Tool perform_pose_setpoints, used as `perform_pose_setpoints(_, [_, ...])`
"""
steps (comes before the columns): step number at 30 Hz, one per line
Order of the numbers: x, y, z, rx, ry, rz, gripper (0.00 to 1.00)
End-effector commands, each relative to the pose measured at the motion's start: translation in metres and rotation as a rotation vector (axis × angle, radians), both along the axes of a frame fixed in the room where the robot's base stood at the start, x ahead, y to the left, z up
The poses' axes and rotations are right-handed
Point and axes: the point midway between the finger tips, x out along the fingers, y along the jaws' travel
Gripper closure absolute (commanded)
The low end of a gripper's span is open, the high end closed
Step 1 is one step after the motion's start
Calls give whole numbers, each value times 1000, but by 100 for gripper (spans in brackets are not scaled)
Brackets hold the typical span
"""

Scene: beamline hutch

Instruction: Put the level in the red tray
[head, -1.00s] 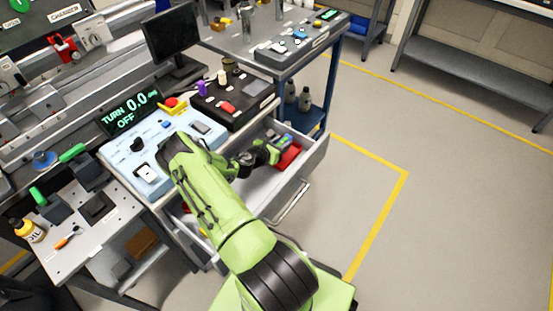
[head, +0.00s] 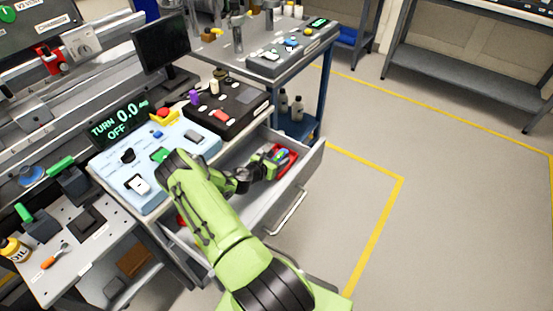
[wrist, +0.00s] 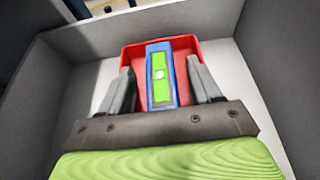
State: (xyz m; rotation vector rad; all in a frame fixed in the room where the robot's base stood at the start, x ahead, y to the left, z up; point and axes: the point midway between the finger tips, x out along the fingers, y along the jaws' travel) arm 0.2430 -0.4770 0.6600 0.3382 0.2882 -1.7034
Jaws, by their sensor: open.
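The level (wrist: 160,80) is a blue bar with a green face and a white dot. In the wrist view it lies over the red tray (wrist: 190,47), within the tray's outline, between my spread fingers. My gripper (wrist: 163,88) is open, with a gap visible on each side of the level. In the head view my gripper (head: 272,160) reaches into the open drawer, at the level (head: 281,154) and the red tray (head: 292,158). My fingers and wrist hide the tray's near part, so the level's contact with its floor is unclear.
The open grey drawer (head: 303,175) has walls close around my gripper. Above it stand a light-blue control panel (head: 185,150) and a black box (head: 230,108). A blue-framed cart (head: 320,95) stands behind. The floor to the right is clear.

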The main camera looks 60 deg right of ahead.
Motion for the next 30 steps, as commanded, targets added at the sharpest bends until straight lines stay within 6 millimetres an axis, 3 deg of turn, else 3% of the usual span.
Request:
perform_pose_setpoints(2, [0, 0, 5, 0, -1, 0, 37])
perform_pose_setpoints(5, [4, 17, 11, 3, 2, 3, 37])
perform_pose_setpoints(15, [16, 95, 45, 1, 1, 4, 37])
perform_pose_setpoints(19, [17, 108, 49, 1, -1, 1, 37])
perform_pose_setpoints(26, [18, 110, 50, 2, -7, -4, 37])
perform_pose_setpoints(30, [30, 124, 69, 41, -162, -95, 37])
